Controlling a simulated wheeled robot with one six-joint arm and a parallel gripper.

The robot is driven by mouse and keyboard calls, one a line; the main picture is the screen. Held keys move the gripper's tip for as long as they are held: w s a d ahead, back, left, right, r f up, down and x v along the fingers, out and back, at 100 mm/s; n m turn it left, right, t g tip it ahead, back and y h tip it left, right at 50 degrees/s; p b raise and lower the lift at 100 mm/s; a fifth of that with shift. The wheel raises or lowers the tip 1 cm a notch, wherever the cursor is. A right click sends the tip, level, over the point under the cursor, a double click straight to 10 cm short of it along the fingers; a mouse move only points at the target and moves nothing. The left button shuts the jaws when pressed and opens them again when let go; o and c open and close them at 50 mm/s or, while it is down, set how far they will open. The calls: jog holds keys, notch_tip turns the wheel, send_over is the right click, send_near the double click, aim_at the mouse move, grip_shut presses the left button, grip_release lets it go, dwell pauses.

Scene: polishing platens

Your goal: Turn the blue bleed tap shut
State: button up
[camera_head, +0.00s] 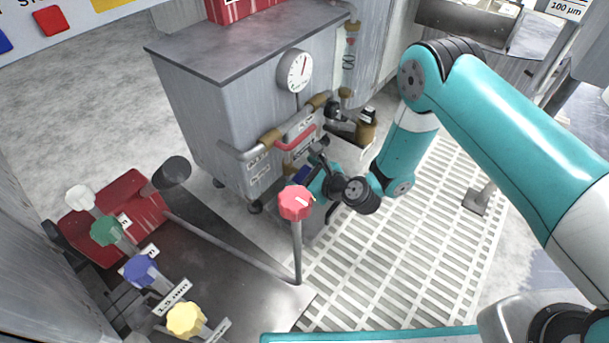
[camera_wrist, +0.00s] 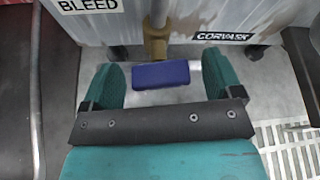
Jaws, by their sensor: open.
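The blue bleed tap (camera_wrist: 161,74) shows in the wrist view as a flat blue lever below a brass valve body (camera_wrist: 156,44). The lever lies crosswise in that picture. My gripper (camera_wrist: 163,84) is open, with one teal finger on each side of the lever and a visible gap at both sides. A "BLEED" label (camera_wrist: 88,6) is on the grey cabinet above left. In the head view the tap (camera_head: 302,174) is a small blue patch low by the cabinet, beside my gripper (camera_head: 319,182). It is partly hidden there.
A red knob on a post (camera_head: 295,203) stands just in front of my gripper in the head view. A red-handled pipe (camera_head: 296,140) and a gauge (camera_head: 295,71) are on the cabinet (camera_head: 205,120). Green, blue and yellow (camera_head: 186,319) knobs stand at lower left.

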jog(key=c, duration=0.9)
jog(key=shift+d+r+m+p, duration=0.1)
jog(key=shift+r+m+p, duration=0.15)
jog(key=shift+m+p, duration=0.45)
jog(key=shift+f+m+g+y+p, duration=0.25)
jog(key=shift+m+g+y+p, duration=0.2)
jog(key=shift+g, duration=0.25)
jog(key=o, duration=0.9)
